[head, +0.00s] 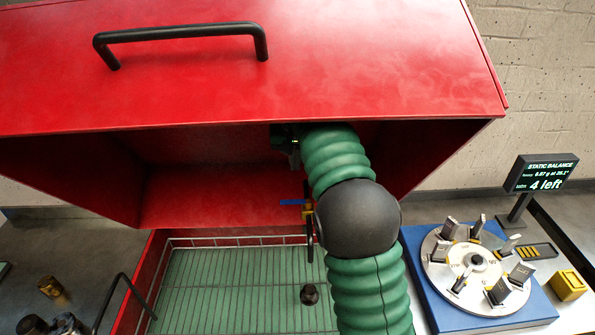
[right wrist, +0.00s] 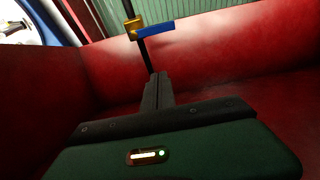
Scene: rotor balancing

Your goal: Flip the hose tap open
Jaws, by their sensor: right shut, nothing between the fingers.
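The hose tap has a brass body (head: 308,211) and a blue lever (head: 291,202), on a thin black hose (head: 310,240) hanging at the front of the red cabinet. The lever sticks out sideways, to the left in the head view. In the right wrist view the blue lever (right wrist: 156,30) points right from the brass body (right wrist: 132,26). My right gripper (head: 294,158) is under the hood, partly hidden in shadow. Its fingers (right wrist: 160,78) are shut and empty, with the tap beyond their tips; I see no clear contact. My left gripper is out of view.
The red hood (head: 300,60) with a black handle (head: 182,32) overhangs my right arm. A green ribbed floor with a wire rack (head: 230,240) lies below, with a small dark knob (head: 310,294). A blue-based balancing rotor (head: 440,305) and display (head: 541,174) stand at right.

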